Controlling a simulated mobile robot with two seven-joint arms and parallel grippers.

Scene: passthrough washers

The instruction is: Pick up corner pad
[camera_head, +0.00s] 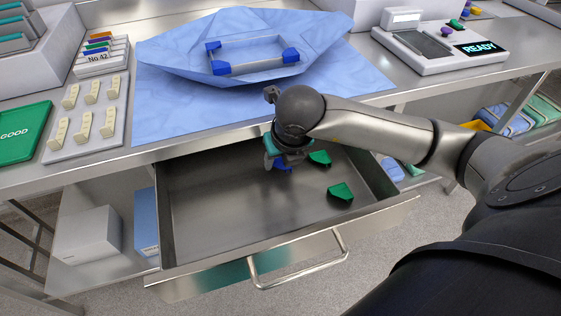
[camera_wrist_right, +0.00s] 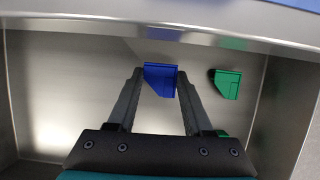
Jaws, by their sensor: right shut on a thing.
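A blue corner pad (camera_wrist_right: 160,79) sits between the fingertips of my right gripper (camera_wrist_right: 160,82) in the right wrist view. The fingers are shut on its two sides, inside the open drawer (camera_head: 235,215). Whether the pad touches the drawer floor I cannot tell. Two green corner pads lie in the drawer, one close by (camera_head: 319,158) and one nearer the front (camera_head: 341,192). My left gripper is out of view.
A tray with blue corner pads on it (camera_head: 262,66) lies on blue wrapping (camera_head: 180,90) on the bench above. The drawer walls and the bench edge (camera_head: 150,152) surround my right gripper. The left part of the drawer is empty.

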